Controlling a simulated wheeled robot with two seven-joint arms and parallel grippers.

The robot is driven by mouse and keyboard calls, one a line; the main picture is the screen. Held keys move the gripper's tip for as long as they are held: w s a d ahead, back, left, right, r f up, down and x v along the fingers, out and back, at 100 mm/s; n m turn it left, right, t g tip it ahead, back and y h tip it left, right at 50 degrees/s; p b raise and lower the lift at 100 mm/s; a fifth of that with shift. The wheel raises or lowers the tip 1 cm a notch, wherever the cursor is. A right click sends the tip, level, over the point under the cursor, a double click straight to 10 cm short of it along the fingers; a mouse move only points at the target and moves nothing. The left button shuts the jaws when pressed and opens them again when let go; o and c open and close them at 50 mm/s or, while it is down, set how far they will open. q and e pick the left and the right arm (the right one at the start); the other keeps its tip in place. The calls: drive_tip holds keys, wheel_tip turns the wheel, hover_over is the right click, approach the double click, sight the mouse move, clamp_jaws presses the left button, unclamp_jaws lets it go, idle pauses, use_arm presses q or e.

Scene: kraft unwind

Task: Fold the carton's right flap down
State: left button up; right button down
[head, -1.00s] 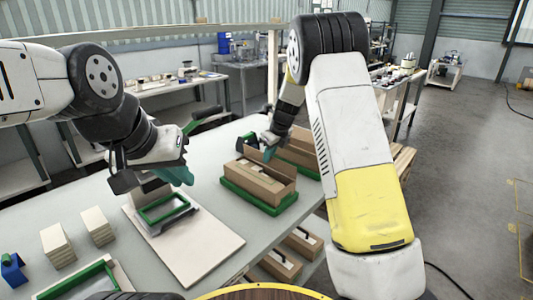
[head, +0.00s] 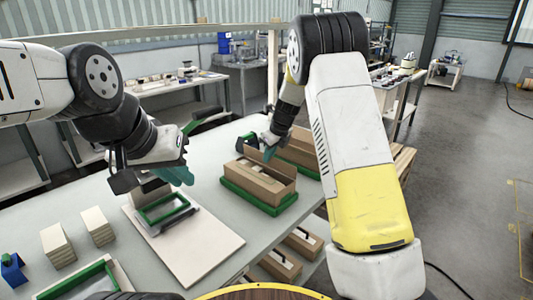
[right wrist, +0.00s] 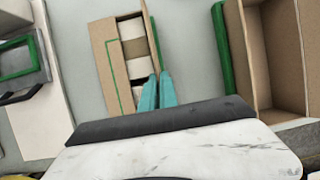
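The open carton (head: 262,190) sits on a green base on the table, with pale contents inside. In the right wrist view the carton (right wrist: 108,62) shows white contents with a brown band. Its right flap (right wrist: 151,35) stands up, seen nearly edge-on. My right gripper (right wrist: 157,92) has its teal fingers close together, apparently shut, at the near end of that flap; I cannot tell whether they touch it. In the head view my right gripper (head: 269,151) is above the carton's far end. My left gripper (head: 180,175) is over the board at left; its finger gap is hidden.
A second carton (right wrist: 270,55) stands to the right in the wrist view, close to the gripper. A green frame (head: 163,207) on a pale board (head: 205,252) lies left of the carton. Stacked pale blocks (head: 57,245) stand at the table's left.

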sight(265, 164)
idle(0.7)
drive_tip(key=shift+s+a+f+n+t+h, duration=0.1)
drive_tip(key=shift+s+a+n+t+h, duration=0.1)
drive_tip(key=shift+s+a+t+h, duration=0.3)
drive_tip(key=shift+s+a+f+n+t+h, duration=0.1)
drive_tip(key=shift+s+a+n+t+h, duration=0.1)
drive_tip(key=shift+t+h, duration=0.45)
drive_tip(key=shift+s+a+f+n+t+h, duration=0.15)
drive_tip(key=shift+s+t+h, duration=0.05)
drive_tip(key=shift+t+h, duration=0.4)
drive_tip(key=shift+s+a+f+n+t+h, duration=0.15)
drive_tip(key=shift+t+h, duration=0.3)
drive_tip(key=shift+t, duration=0.2)
drive_tip(key=c, duration=1.6)
unclamp_jaws()
drive_tip(key=shift+c, duration=0.2)
drive_tip(key=shift+v, duration=3.9)
